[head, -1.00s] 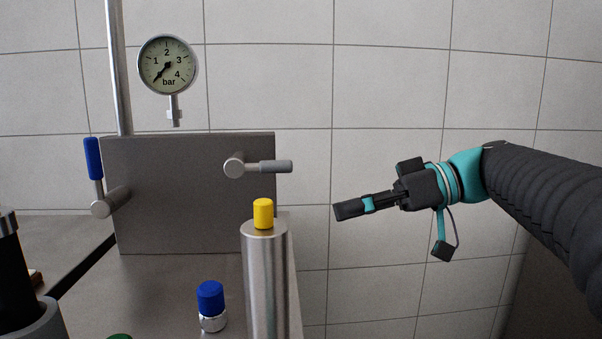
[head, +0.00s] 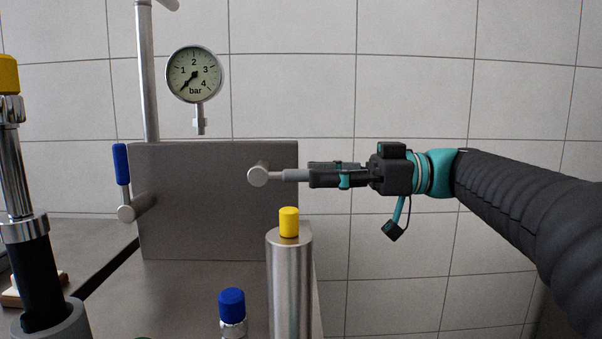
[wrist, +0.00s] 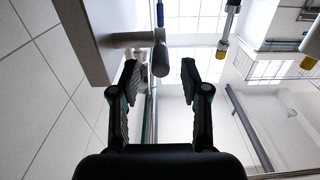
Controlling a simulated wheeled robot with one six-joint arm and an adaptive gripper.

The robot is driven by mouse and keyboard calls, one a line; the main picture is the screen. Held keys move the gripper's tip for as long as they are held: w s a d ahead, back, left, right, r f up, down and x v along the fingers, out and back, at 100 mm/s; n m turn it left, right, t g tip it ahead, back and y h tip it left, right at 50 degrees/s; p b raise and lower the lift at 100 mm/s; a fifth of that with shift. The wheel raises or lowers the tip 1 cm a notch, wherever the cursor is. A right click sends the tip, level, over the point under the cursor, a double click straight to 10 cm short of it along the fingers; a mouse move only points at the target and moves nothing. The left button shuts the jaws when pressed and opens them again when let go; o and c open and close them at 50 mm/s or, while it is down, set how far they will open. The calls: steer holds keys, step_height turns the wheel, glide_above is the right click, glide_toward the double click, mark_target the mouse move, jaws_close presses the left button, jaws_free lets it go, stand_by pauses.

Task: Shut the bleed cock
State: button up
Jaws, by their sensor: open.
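A cock with a grey lever handle (head: 294,175) sits on the front of the grey panel (head: 205,215); its lever lies level, pointing right. A second cock with a blue handle (head: 121,164) stands upright at the panel's left edge. No label shows which is the bleed cock. My gripper (head: 314,175) is at the free end of the grey lever, level with it. In the wrist view my gripper (wrist: 160,75) is open, with the grey handle's end (wrist: 160,62) between its fingertips and gaps on both sides.
A pressure gauge (head: 194,74) above the panel has its needle low, below 1 bar. A steel post with a yellow cap (head: 289,222) stands in front, below my gripper. A blue-capped fitting (head: 232,304) is nearer. Right of the panel is open space before the tiled wall.

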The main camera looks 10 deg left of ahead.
mark_target(300, 169)
steer(key=shift+x, duration=1.9)
steer(key=shift+c, duration=0.3)
jaws_close()
